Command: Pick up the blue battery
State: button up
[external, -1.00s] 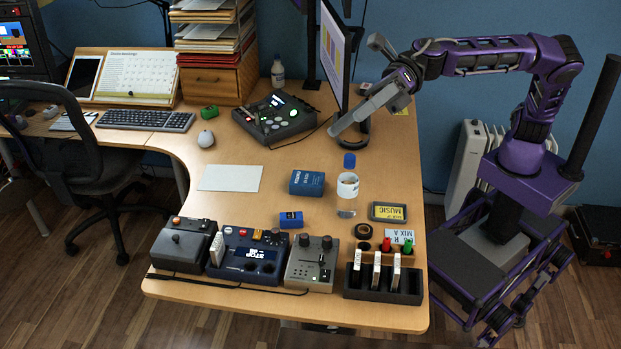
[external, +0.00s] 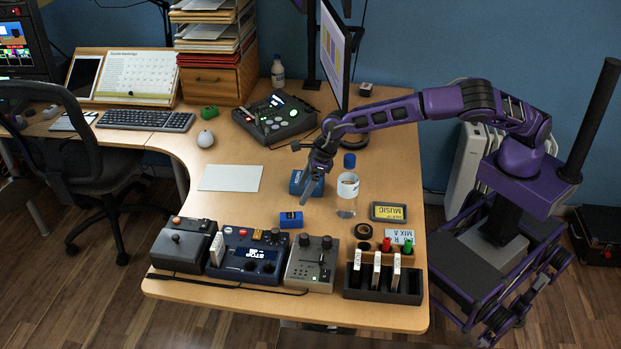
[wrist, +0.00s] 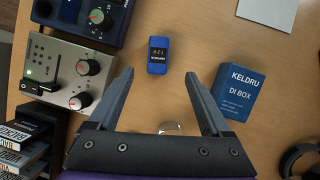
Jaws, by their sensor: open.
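My gripper (external: 309,190) is above the desk, behind and slightly right of the battery, pointing down. In the wrist view my gripper (wrist: 158,88) is open with nothing between its fingers. The gripper partly hides a larger blue box in the external view.
The blue box (wrist: 235,93) labelled DI BOX lies right of the fingers in the wrist view. A bottle with a blue cap (external: 347,190) stands just right of my gripper. A grey pedal (external: 312,262) and a dark blue pedal (external: 247,256) sit in front of the battery.

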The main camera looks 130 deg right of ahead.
aim_at(292, 216)
jog(key=x, duration=0.5)
jog(key=shift+w+f+b, duration=0.15)
jog(key=shift+f+b, duration=0.2)
jog(key=shift+b+x, duration=0.6)
jog(key=shift+x, duration=2.1)
jog(key=shift+a, duration=0.15)
grip_shut()
